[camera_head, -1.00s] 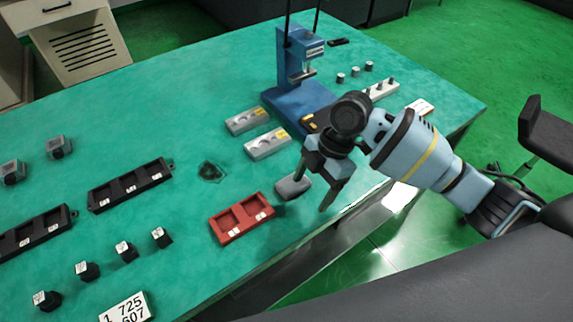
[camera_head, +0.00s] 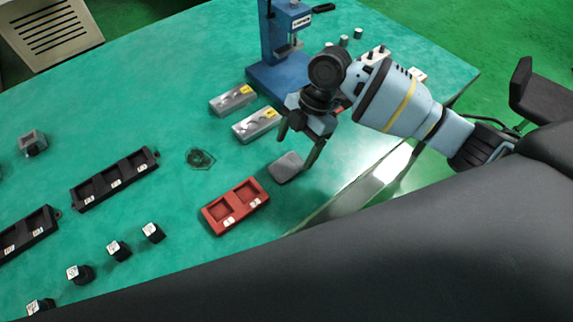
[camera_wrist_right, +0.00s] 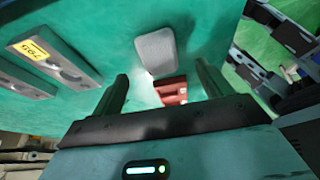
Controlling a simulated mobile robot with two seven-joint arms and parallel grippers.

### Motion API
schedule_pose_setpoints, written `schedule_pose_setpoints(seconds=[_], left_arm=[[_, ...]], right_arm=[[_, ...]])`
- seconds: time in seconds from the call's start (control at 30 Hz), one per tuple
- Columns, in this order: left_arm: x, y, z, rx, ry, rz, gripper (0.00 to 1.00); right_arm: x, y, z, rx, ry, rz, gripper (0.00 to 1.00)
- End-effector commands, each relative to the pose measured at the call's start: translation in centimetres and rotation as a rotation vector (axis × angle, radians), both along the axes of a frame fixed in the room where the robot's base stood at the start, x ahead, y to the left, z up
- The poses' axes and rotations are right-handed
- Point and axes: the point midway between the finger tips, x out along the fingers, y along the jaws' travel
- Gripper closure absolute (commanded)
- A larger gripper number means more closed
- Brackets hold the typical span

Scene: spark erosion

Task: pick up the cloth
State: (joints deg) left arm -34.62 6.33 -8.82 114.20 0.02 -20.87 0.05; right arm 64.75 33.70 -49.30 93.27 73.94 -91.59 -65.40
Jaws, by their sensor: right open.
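The cloth looks like a small grey pad with rounded corners (camera_head: 286,167). It lies flat on the green table, close to the front edge. My right gripper (camera_head: 296,152) is open and empty, with its fingers pointing down just behind and above the cloth in the head view. One fingertip overlaps the cloth's right side in the picture; they look apart. In the right wrist view the cloth (camera_wrist_right: 156,52) shows whole beyond the two spread fingers (camera_wrist_right: 161,82), roughly between them. My left gripper is out of view.
A red two-pocket tray (camera_head: 235,206) lies left of the cloth. Two grey metal blocks (camera_head: 256,124) lie behind it, near a blue press (camera_head: 282,75). A black tray (camera_head: 115,179) and several small black pieces (camera_head: 152,232) are farther left. The table edge (camera_head: 345,190) is close on the right.

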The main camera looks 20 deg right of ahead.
Motion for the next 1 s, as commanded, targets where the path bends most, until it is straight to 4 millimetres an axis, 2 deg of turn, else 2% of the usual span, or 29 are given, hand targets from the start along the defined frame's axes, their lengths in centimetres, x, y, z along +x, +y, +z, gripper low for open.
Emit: schedule_pose_setpoints(seconds=[0.3, 0.63, 1.0], left_arm=[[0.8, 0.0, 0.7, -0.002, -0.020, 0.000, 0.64], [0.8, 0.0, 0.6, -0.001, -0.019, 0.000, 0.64], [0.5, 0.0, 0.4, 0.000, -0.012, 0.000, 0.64]], right_arm=[[-0.6, 1.9, -3.7, 0.001, 0.004, 0.000, 0.22], [-0.7, 2.1, -4.3, 0.000, 0.001, 0.000, 0.22], [-0.7, 2.1, -4.2, 0.000, 0.001, 0.000, 0.70]])
